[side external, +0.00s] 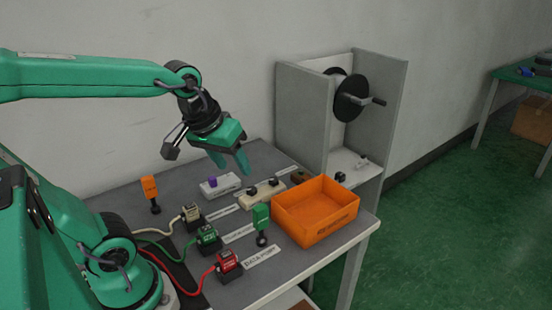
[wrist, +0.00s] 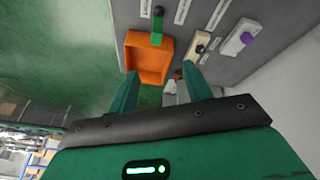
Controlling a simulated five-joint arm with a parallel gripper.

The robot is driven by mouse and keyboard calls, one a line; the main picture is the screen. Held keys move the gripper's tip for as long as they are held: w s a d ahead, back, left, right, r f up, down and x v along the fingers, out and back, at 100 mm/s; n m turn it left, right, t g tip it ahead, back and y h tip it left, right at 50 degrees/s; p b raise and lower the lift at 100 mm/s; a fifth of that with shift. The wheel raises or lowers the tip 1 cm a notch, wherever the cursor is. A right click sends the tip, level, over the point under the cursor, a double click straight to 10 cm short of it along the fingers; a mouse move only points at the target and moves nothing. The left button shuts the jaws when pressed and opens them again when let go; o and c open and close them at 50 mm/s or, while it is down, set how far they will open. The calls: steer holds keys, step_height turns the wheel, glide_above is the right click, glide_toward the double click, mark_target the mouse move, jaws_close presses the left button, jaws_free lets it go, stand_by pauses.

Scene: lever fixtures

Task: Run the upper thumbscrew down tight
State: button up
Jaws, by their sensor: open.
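A beige block (side external: 262,193) with two dark knobs, which may be the thumbscrews, lies on the grey table in the side view. I cannot tell which is the upper one, or how far either is screwed down. The block also shows in the wrist view (wrist: 203,40), right of the orange bin, with one dark knob clear on it. My gripper (side external: 231,166) is open and empty, in the air above and left of the block. In the wrist view, my gripper's two fingers (wrist: 161,76) stand wide apart with nothing between them.
An orange bin (side external: 316,228) stands right of the block. A white block with a purple knob (side external: 212,182) lies left of it. Red (side external: 228,260), green and beige plugs with cables sit in front. A grey cabinet with a black crank wheel (side external: 351,98) stands behind.

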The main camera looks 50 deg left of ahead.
steer(key=w+a+f+n+g, duration=0.2)
steer(key=w+a+f+n, duration=0.2)
steer(key=w+a+n, duration=0.35)
steer(key=n+g, duration=0.3)
steer(key=n, duration=0.9)
glide_above(253, 189)
step_height(253, 189, down, 9)
steer(key=shift+r, duration=0.15)
steer(key=shift+f, duration=3.9)
steer(key=shift+c, duration=0.3)
steer(key=c, duration=0.9)
steer(key=shift+m, duration=0.25)
